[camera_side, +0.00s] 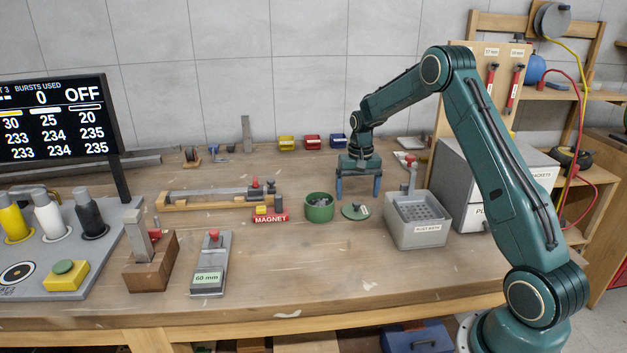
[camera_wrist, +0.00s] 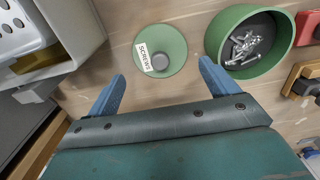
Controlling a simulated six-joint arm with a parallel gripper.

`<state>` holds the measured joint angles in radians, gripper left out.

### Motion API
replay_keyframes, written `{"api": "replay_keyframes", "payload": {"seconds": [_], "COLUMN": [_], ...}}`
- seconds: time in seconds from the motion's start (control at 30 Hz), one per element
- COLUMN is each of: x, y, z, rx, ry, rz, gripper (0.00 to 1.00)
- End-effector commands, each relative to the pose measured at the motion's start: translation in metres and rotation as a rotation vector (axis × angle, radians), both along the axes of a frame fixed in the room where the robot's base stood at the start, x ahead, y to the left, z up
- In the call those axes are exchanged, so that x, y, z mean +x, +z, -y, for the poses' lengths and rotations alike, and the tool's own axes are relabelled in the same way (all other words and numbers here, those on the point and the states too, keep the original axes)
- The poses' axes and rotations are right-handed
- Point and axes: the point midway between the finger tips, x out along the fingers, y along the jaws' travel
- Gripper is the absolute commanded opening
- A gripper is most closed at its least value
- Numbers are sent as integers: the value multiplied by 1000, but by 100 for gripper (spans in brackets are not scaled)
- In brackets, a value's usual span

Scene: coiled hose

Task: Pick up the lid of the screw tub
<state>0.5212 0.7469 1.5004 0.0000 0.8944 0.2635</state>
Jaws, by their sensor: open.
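The green round lid (camera_side: 355,211) lies flat on the bench, with a grey knob and a white label. In the wrist view the lid (camera_wrist: 160,45) shows its label reading SCREWS. The green screw tub (camera_side: 319,208) stands open just left of the lid in the side view; in the wrist view the tub (camera_wrist: 250,42) holds several loose screws. My gripper (camera_side: 358,192) is above the bench near the lid, pointing down. In the wrist view its blue fingers (camera_wrist: 160,82) are spread wide and empty, with the lid beyond and between their tips.
A grey perforated bin (camera_side: 417,220) stands right of the lid, close to my gripper. A red MAGNET block (camera_side: 270,215) is left of the tub. A grey gauge marked 60 mm (camera_side: 209,262) lies nearer the front. The bench front of the lid is clear.

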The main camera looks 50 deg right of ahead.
Motion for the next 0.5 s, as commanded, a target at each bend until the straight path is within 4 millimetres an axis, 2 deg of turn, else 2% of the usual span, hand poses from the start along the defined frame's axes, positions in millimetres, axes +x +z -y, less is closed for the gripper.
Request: {"api": "replay_keyframes", "payload": {"seconds": [0.3, 0.5], "x": [-3, -3], "y": [-36, -43], "z": [-4, -4], "rx": [1, 0], "ry": [1, 1], "rz": [-2, -1], "gripper": [86, 86]}}
